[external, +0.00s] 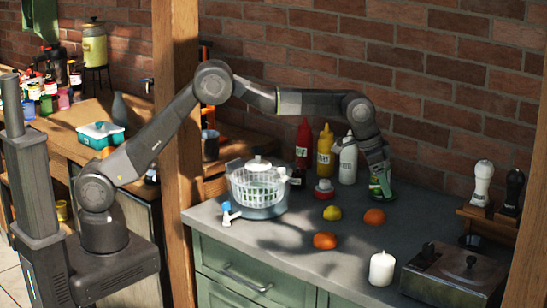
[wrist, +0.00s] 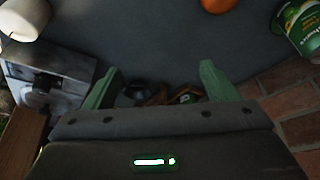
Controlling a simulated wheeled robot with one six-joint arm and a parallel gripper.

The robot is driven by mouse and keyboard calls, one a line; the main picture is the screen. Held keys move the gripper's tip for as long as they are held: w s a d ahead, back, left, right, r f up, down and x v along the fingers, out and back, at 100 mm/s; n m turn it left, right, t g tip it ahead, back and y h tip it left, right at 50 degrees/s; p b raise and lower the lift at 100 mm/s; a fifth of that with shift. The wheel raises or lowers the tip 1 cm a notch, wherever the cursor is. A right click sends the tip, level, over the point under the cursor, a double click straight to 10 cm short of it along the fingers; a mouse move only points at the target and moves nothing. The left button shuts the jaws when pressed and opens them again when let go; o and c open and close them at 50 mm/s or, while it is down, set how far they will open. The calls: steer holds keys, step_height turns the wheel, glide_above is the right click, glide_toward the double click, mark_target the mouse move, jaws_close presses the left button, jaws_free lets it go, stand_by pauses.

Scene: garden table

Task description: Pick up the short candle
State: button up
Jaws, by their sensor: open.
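The short candle (external: 382,268) is a white cylinder with a dark wick, standing upright on the grey counter at the front right. In the wrist view the candle (wrist: 22,18) shows at the top left corner, cut off by the frame edge. My gripper (external: 380,188) is at the back of the counter, well behind the candle and apart from it. In the wrist view its two green fingers (wrist: 160,82) are spread wide with nothing held between them.
A green-labelled can (wrist: 298,28) is near my gripper. Oranges (external: 374,216) and a lemon (external: 332,213) lie between gripper and candle. A metal stove (external: 455,272) stands right of the candle. Sauce bottles (external: 325,152) and a salad spinner (external: 258,188) stand left. A brick wall (external: 440,100) is behind.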

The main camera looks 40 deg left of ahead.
steer(key=m+b, duration=0.1)
steer(key=b, duration=0.1)
glide_toward(380, 256)
steer(key=a, duration=0.1)
steer(key=p+x, duration=0.1)
steer(key=x, duration=0.7)
steer(key=shift+s+d+p, duration=0.15)
steer(key=shift+p, duration=0.15)
steer(key=shift+d+p+x, duration=0.15)
steer(key=shift+p+x, duration=0.35)
steer(key=shift+x, duration=0.8)
steer(key=shift+d+p+x, duration=0.15)
steer(key=shift+p+x, duration=0.3)
steer(key=shift+x, duration=0.8)
steer(key=shift+r, duration=0.15)
steer(key=c, duration=1.2)
steer(key=shift+o, duration=0.2)
steer(key=shift+r, duration=0.15)
